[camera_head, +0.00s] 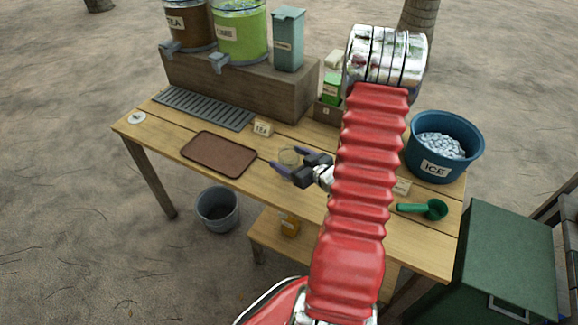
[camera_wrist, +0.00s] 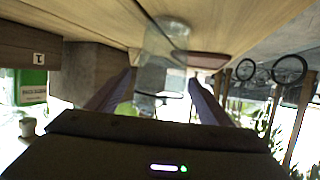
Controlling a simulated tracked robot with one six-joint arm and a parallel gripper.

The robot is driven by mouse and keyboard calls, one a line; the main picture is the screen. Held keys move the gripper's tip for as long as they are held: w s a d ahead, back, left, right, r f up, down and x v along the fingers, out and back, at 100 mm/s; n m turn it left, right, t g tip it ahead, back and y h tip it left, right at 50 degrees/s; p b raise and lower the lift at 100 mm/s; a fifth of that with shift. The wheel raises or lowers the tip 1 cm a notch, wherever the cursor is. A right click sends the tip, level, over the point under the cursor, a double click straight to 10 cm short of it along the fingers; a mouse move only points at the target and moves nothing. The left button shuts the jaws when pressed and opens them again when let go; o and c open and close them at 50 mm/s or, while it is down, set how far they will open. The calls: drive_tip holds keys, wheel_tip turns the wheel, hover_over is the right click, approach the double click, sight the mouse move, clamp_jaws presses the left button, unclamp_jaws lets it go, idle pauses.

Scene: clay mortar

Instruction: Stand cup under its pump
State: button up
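A clear empty cup (camera_head: 289,157) stands on the wooden table near its front edge, right of the brown tray. It also shows in the wrist view (camera_wrist: 160,60), where the picture is upside down. My gripper (camera_head: 287,160) is low at the table, its two purple fingers open on either side of the cup. Thin gaps seem to show between fingers and cup in the wrist view (camera_wrist: 162,78). Two pump dispensers stand on a wooden block at the back left: a brown one (camera_head: 190,22) and a green one labelled LIME (camera_head: 240,32), each with a grey spout.
A grey drip grate (camera_head: 204,107) lies before the block (camera_head: 240,85). A brown tray (camera_head: 218,154) and a small label card (camera_head: 262,129) lie left of the cup. A teal box (camera_head: 288,40) shares the block. An ICE tub (camera_head: 443,148) and green scoop (camera_head: 424,209) are right.

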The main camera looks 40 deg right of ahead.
drive_tip(key=c, duration=1.1)
drive_tip(key=shift+r, duration=0.1)
drive_tip(key=shift+c, duration=0.2)
wheel_tip(320, 180, up, 10)
idle(0.7)
